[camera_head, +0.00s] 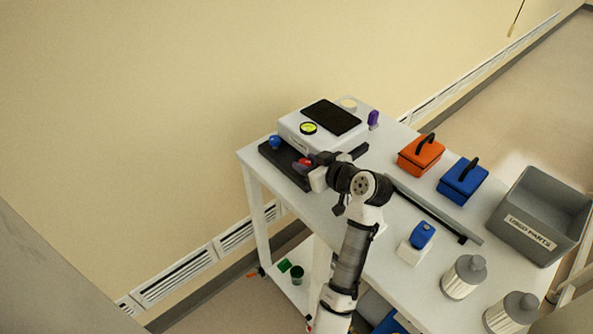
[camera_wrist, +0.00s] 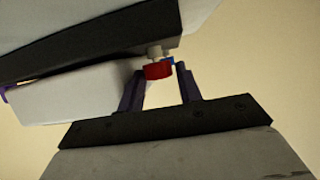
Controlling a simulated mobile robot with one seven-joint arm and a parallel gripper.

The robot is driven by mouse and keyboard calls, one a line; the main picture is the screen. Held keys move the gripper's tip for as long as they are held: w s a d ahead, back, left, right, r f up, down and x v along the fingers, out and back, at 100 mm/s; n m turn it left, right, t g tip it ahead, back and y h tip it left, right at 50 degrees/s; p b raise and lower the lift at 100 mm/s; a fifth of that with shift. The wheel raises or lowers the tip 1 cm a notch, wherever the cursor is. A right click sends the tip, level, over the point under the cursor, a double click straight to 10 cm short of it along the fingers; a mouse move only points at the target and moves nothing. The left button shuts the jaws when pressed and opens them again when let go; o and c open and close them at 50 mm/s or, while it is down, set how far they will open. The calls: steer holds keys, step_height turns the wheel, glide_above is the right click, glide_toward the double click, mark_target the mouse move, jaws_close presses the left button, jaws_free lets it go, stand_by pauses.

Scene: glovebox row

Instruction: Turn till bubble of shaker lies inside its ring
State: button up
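The shaker (camera_head: 290,130) is a white box with a black top plate, standing on a dark base at the table's far left end. Its round yellow-green bubble level (camera_head: 308,128) faces up; the bubble and ring are too small to read. A red knob (camera_head: 305,162) sits at the shaker's near side, and a blue knob (camera_head: 274,142) at its left corner. My gripper (camera_head: 312,170) is at the red knob. In the wrist view, the red knob (camera_wrist: 157,72) shows between the open fingers (camera_wrist: 160,76), with gaps beside it.
A purple knob (camera_head: 373,119) is at the shaker's right. Orange (camera_head: 421,155) and blue (camera_head: 462,181) cases, a long dark bar (camera_head: 430,212), a blue-topped block (camera_head: 421,236), silver canisters (camera_head: 463,277) and a grey bin (camera_head: 541,215) stand farther right. A wall is behind.

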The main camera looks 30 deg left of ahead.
steer(key=m+t+h, duration=0.1)
steer(key=m, duration=0.1)
steer(key=m+t+h, duration=0.1)
steer(key=t, duration=0.1)
steer(key=m+t+h, duration=0.2)
steer(key=shift+s+a+m, duration=0.25)
steer(key=shift+s+m, duration=0.05)
steer(key=shift+s, duration=0.05)
steer(key=m+t+h, duration=0.1)
steer(key=m+h, duration=0.1)
steer(key=m+t+h, duration=0.1)
steer(key=m+h, duration=0.1)
steer(key=a+m+t+h, duration=0.1)
steer(key=m+h, duration=0.1)
steer(key=h, duration=0.1)
steer(key=shift+s+m, duration=0.2)
steer(key=shift+m, duration=0.2)
steer(key=b+v, duration=0.4)
steer(key=v, duration=0.9)
steer(key=shift+s, duration=0.3)
steer(key=shift+o, duration=0.4)
steer(key=shift+d+r, duration=0.1)
steer(key=shift+d, duration=0.05)
